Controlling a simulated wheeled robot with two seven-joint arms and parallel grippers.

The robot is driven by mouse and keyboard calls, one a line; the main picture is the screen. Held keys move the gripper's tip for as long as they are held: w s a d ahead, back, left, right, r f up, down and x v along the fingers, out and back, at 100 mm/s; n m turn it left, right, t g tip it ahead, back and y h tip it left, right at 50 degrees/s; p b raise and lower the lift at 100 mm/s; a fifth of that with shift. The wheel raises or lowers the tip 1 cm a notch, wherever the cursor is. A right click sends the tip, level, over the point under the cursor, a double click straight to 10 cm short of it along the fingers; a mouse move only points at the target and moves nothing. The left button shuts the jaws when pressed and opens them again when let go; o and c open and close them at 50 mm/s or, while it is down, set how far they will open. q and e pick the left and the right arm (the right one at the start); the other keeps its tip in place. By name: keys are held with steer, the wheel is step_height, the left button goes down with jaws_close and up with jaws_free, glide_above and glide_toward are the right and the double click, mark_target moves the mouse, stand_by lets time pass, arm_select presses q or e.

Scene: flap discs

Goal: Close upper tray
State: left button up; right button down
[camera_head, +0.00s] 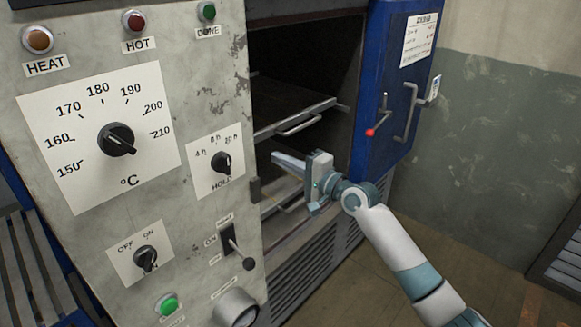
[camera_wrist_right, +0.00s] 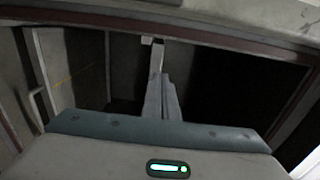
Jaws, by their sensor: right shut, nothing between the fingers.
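The upper tray (camera_head: 296,117) is a dark metal shelf with a pale front edge and a bar handle (camera_head: 300,125), inside the oven opening. I cannot tell from the head view how far it is pulled out. A lower tray (camera_head: 283,194) with its own handle sits below it, partly hidden by my right gripper. My right gripper (camera_head: 276,158) is shut and empty, in front of the opening, below the upper tray's handle in the picture. In the right wrist view its fingers (camera_wrist_right: 161,78) lie together. My left gripper is out of view.
The oven's blue door (camera_head: 394,100) stands open on the right, with a red-tipped lever (camera_head: 372,131) and a bar handle (camera_head: 408,112). The grey control panel (camera_head: 205,100) with dials and lamps borders the opening on the left. Floor at the lower right is clear.

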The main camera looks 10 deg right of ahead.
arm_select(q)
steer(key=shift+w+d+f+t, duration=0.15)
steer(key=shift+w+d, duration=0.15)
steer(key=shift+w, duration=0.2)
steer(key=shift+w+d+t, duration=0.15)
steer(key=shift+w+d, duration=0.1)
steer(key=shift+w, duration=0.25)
arm_select(e)
steer(key=v, duration=0.3)
